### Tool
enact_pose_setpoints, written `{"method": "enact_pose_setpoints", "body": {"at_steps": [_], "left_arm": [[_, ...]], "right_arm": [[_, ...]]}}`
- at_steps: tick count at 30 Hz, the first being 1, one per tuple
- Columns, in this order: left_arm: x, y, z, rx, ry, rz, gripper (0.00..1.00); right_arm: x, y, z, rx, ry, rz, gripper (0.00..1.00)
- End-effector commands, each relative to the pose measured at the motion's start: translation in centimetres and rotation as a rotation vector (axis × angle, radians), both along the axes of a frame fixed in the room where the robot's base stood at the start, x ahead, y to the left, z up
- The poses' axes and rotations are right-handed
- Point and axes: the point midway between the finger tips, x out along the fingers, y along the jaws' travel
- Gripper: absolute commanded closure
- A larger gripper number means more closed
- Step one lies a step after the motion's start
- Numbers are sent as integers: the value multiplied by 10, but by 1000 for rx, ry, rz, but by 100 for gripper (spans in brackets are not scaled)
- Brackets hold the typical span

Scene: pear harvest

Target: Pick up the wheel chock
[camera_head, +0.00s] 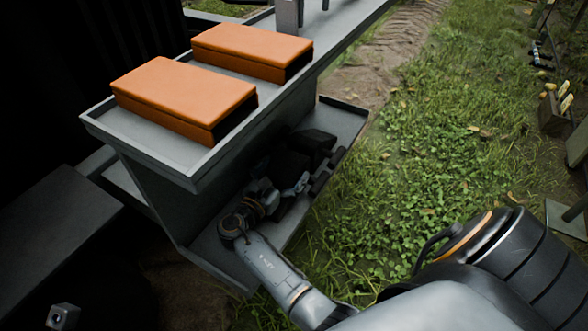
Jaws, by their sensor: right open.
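A black, angular block that looks like the wheel chock (313,140) lies on the grey lower shelf of the trailer, below the raised deck. It is in deep shade, and its lower part is hard to separate from the dark shapes around it. My right arm reaches in from the bottom right over the shelf. My right gripper (328,168) is open, low over the shelf and close beside the block on its near side. I cannot tell whether the fingers touch it. My left gripper is not in view.
Two orange boxes (185,92) (254,50) rest on the rimmed upper deck (98,118), which overhangs the lower shelf (352,113). Grass lies right of the shelf. A crate (554,112) with yellow fruit stands at the far right.

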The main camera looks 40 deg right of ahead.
Motion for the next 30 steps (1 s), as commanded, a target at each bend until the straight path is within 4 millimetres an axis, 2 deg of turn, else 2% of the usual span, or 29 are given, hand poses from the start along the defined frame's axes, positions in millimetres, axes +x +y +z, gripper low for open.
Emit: {"method": "enact_pose_setpoints", "body": {"at_steps": [7,8,19,30], "left_arm": [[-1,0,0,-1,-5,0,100],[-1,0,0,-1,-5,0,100],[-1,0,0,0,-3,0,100],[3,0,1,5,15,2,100]], "right_arm": [[0,1,0,2,1,0,0],[0,1,0,2,1,0,4],[0,1,0,2,1,1,78],[1,-1,4,-2,-4,1,79]]}}
